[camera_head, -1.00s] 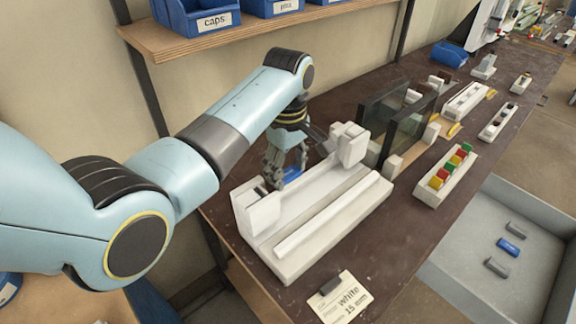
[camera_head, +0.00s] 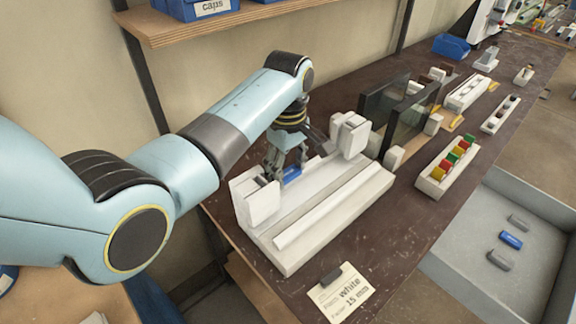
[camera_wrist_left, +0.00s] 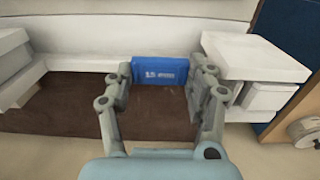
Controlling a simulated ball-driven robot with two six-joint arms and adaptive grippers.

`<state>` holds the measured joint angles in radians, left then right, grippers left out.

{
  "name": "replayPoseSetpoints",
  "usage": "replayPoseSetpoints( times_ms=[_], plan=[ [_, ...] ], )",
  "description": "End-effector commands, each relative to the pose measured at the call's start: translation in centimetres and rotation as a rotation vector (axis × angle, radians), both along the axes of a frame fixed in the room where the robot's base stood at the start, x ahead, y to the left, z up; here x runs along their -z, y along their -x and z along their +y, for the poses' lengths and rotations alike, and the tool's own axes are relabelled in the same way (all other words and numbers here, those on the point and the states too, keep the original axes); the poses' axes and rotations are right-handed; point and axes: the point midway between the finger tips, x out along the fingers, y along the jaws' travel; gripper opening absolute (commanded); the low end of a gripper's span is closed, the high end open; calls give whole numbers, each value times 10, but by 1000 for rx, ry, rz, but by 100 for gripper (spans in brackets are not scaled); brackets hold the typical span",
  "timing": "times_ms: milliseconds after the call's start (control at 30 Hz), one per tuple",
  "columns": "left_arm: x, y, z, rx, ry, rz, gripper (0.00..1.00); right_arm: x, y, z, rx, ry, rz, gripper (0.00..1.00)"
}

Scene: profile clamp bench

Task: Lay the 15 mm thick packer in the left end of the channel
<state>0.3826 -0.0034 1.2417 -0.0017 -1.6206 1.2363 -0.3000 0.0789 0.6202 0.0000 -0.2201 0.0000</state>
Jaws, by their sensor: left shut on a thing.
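The blue packer (camera_head: 291,174) is held between the fingers of my left gripper (camera_head: 285,163), over the back side of the white clamp fixture (camera_head: 322,222). In the left wrist view the packer (camera_wrist_left: 160,71) shows printing that starts with 15, and the fingers (camera_wrist_left: 160,84) close on its two ends. The channel (camera_head: 300,205) runs between the fixture's left block (camera_head: 262,203) and right block (camera_head: 350,136). The packer is nearer the left block. I cannot tell whether it touches the channel floor. My right gripper is not in view.
A card (camera_head: 341,292) reading white and 15 mm lies in front of the fixture. Dark upright panels (camera_head: 411,125) stand to its right. A holder with coloured pieces (camera_head: 447,169) is farther right. A grey tray (camera_head: 455,250) holds a blue piece (camera_head: 511,240) and grey ones.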

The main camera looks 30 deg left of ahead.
Motion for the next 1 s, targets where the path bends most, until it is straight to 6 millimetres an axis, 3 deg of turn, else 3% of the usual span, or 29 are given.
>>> replayPoseSetpoints(
  times_ms=[1000],
  plan=[
    [31,0,0,0,0,1,40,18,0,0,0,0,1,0]
  ],
)
